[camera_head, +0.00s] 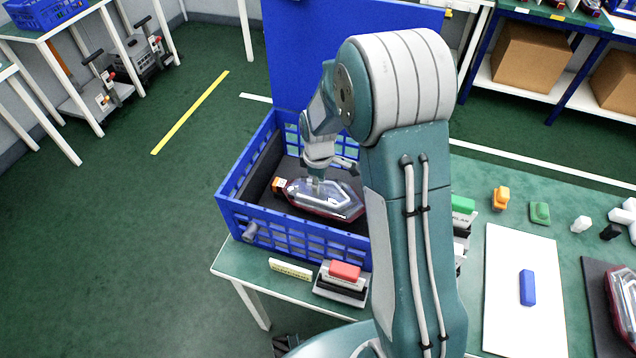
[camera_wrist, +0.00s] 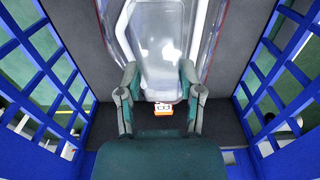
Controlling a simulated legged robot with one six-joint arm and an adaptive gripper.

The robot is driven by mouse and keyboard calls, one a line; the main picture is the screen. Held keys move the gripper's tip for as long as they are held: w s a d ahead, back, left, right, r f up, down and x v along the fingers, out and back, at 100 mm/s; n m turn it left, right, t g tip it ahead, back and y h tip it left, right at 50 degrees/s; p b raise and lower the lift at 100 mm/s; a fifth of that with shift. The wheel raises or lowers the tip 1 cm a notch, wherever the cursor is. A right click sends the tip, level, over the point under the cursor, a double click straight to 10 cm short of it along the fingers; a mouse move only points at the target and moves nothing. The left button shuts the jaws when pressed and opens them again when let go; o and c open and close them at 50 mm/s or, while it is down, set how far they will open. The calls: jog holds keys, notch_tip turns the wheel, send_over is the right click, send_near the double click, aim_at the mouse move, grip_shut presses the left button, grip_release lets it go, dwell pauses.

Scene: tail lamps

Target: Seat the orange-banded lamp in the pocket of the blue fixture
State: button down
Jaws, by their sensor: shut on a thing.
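A clear and red tail lamp (camera_head: 325,202) lies in the blue lattice-walled crate (camera_head: 228,208), with an orange-and-white band at its left end. My gripper (camera_head: 318,182) is above it, inside the crate, shut on the lamp. Whether the lamp touches the crate floor, I cannot tell. I cannot make out a separate blue fixture with a pocket.
A tall blue panel (camera_head: 315,55) stands behind the crate. My arm hides the crate's right side. On the green table are a red-topped block (camera_head: 344,271), a white sheet (camera_head: 505,320) with a blue block (camera_head: 527,288), small coloured pieces, and another lamp (camera_head: 624,300) on a dark mat.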

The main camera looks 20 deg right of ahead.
jog(key=shift+r, duration=1.2)
jog(key=shift+r, duration=0.8)
dwell(0.8)
